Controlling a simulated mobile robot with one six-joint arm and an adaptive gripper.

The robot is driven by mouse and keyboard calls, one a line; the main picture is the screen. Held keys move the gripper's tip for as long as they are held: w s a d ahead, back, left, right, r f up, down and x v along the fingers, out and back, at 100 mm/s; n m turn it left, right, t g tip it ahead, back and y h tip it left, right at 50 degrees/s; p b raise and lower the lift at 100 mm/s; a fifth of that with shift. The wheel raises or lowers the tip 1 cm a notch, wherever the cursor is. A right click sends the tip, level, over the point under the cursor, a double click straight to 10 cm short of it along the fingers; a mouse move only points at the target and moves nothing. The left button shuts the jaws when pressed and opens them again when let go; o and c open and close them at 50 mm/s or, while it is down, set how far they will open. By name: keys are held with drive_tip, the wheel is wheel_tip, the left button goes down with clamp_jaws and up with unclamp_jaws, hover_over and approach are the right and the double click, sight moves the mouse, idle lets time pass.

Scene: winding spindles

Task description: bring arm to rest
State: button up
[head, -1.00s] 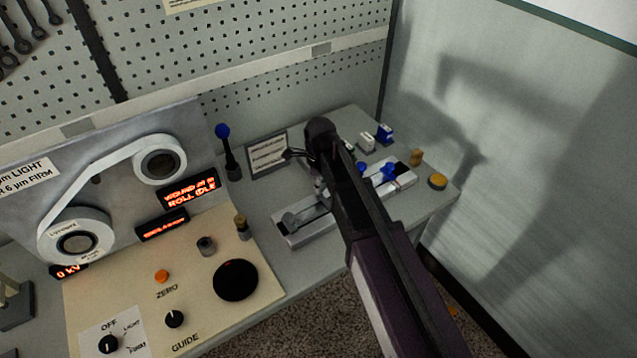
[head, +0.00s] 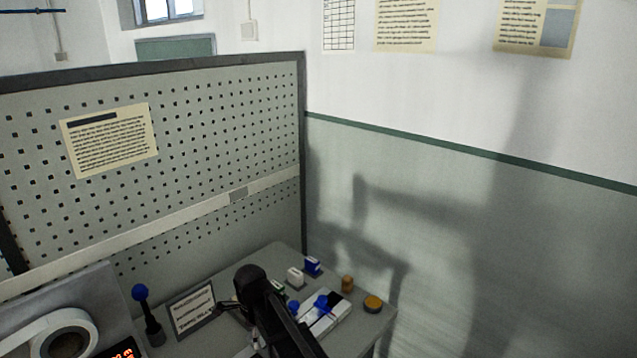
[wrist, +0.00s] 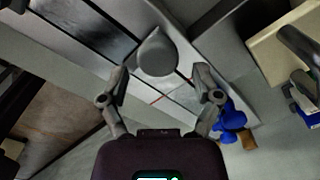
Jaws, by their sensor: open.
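My arm (head: 282,325) shows in the head view, reaching from the bottom edge over the bench's right end. Its gripper end is mostly hidden behind the dark wrist in that view. In the wrist view my gripper (wrist: 160,90) is open, with its two fingers apart. A grey rounded knob (wrist: 157,53) shows between and beyond the fingers, over a pale slotted fixture (wrist: 85,40). I cannot tell how far the fingers are from it. Nothing is held.
The fixture with a blue knob (head: 322,304) lies beside my arm. Small blue and white blocks (head: 296,277), a brown peg (head: 347,283) and a yellow-topped disc (head: 373,303) stand nearby. A blue-topped lever (head: 140,293) and a sign (head: 191,309) stand left. A pegboard (head: 200,170) rises behind.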

drive_tip(key=d+n, duration=0.2)
drive_tip(key=d, duration=0.4)
drive_tip(key=d+n, duration=0.3)
drive_tip(key=d, duration=0.3)
drive_tip(key=d+n, duration=0.3)
drive_tip(key=d, duration=0.4)
drive_tip(key=shift+s, duration=0.2)
drive_tip(key=s+d+n, duration=0.2)
drive_tip(key=d+n, duration=0.2)
drive_tip(key=d, duration=0.4)
drive_tip(key=s+d+n, duration=0.3)
drive_tip(key=d+n, duration=0.1)
drive_tip(key=d, duration=0.3)
drive_tip(key=shift+s+d+n, duration=0.2)
drive_tip(key=shift+d+n, duration=0.1)
drive_tip(key=shift+d, duration=0.1)
